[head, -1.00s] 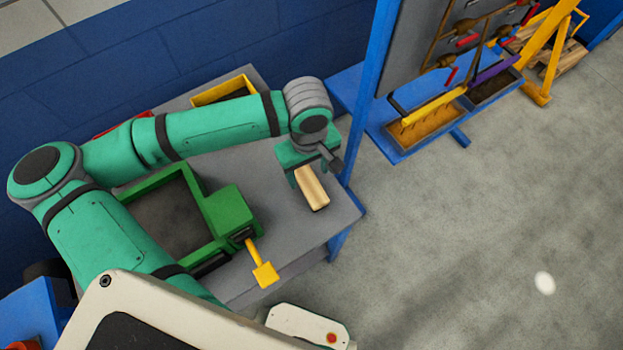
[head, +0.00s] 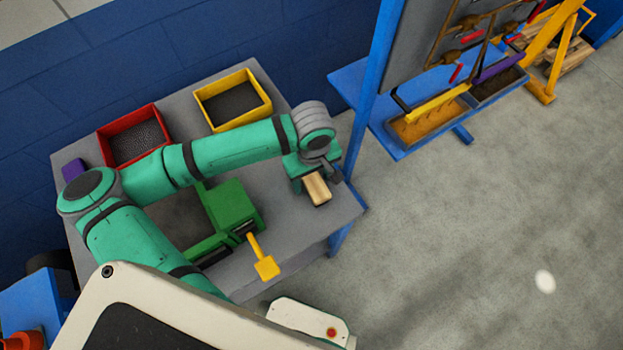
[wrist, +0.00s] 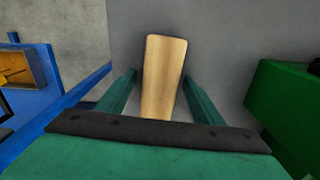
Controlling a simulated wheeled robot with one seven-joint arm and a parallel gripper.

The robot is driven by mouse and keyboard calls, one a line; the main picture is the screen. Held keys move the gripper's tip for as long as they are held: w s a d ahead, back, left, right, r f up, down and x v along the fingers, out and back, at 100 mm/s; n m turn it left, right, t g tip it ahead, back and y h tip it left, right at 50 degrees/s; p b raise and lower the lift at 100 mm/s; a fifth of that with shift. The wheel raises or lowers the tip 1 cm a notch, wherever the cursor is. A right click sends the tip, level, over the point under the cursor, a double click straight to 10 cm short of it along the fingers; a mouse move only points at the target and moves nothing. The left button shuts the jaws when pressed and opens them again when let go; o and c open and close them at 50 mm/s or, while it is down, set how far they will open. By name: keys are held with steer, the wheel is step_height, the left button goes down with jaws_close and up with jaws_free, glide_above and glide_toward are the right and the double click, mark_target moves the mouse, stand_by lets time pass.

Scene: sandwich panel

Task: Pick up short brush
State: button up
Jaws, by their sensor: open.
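The short brush (head: 317,188) shows as a pale wooden block with a dark lower edge, near the right corner of the grey table (head: 290,235). In the wrist view the brush (wrist: 164,75) lies lengthwise between the two green fingers. My gripper (head: 310,172) is open above the brush's far part, hiding some of it in the head view. In the wrist view my gripper (wrist: 160,82) has a finger on each side of the brush, with a gap visible on both sides. Whether the fingertips are down at the brush's height, I cannot tell.
A green machine with a yellow lever (head: 265,266) stands left of the brush. A red bin (head: 108,150) and a yellow-edged bin (head: 265,100) stand at the back. A blue post (head: 374,95) rises by the table's right side.

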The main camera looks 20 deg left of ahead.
mark_target(313, 178)
steer(key=c, duration=1.2)
steer(key=shift+a, duration=0.1)
step_height(313, 178, up, 10)
steer(key=shift+r, duration=0.1)
steer(key=o, duration=0.4)
steer(key=shift+c, duration=1.1)
steer(key=shift+w, duration=0.15)
